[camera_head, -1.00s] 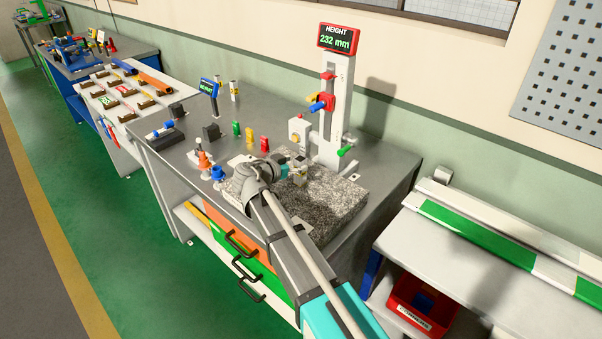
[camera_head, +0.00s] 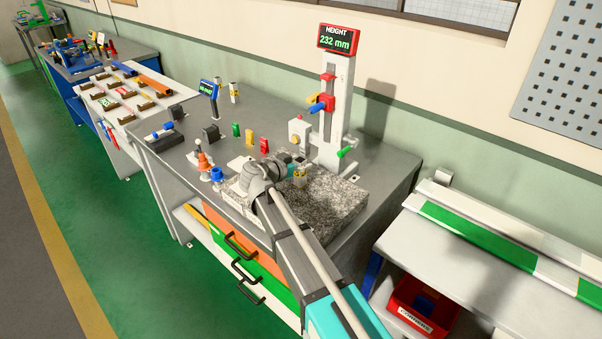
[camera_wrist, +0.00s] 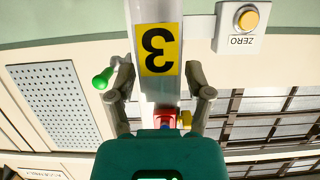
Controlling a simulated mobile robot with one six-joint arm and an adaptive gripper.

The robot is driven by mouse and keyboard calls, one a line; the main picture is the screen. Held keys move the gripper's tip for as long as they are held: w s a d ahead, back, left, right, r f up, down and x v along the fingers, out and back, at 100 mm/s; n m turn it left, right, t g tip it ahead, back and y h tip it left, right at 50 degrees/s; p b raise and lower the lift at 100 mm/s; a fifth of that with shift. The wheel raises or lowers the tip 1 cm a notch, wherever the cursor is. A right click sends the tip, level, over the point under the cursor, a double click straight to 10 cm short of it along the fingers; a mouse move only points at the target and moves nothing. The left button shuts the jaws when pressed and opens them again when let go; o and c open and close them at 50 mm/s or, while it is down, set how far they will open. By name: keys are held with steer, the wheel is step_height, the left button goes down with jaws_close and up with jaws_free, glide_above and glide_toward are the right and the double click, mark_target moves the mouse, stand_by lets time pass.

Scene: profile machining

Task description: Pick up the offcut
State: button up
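My gripper (camera_head: 290,170) is low over the granite plate (camera_head: 335,195), in front of the height gauge (camera_head: 335,120). In the wrist view my gripper (camera_wrist: 157,70) has its fingers spread apart. A pale upright piece with a yellow label marked 3 (camera_wrist: 158,50) shows between the fingertips, upside down in that view. It may be the offcut; I cannot tell whether the fingers touch it. In the head view a small pale and yellow thing (camera_head: 300,176) shows at the gripper, too small to make out.
The gauge display reads 232 mm. Its green lever (camera_wrist: 103,80) and the ZERO button box (camera_wrist: 237,27) flank the gripper in the wrist view. Small coloured pieces (camera_head: 250,137) stand left of the plate. A red bin (camera_head: 405,315) sits under the right bench.

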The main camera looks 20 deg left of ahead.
jaws_close()
steer(key=shift+r, duration=0.2)
step_height(320, 180, up, 3)
steer(key=p, duration=0.3)
steer(key=shift+f, duration=0.15)
steer(key=s+d+r+p, duration=0.6)
steer(key=s+r+p, duration=0.4)
steer(key=s, duration=0.2)
steer(key=shift+s, duration=0.3)
stand_by(0.4)
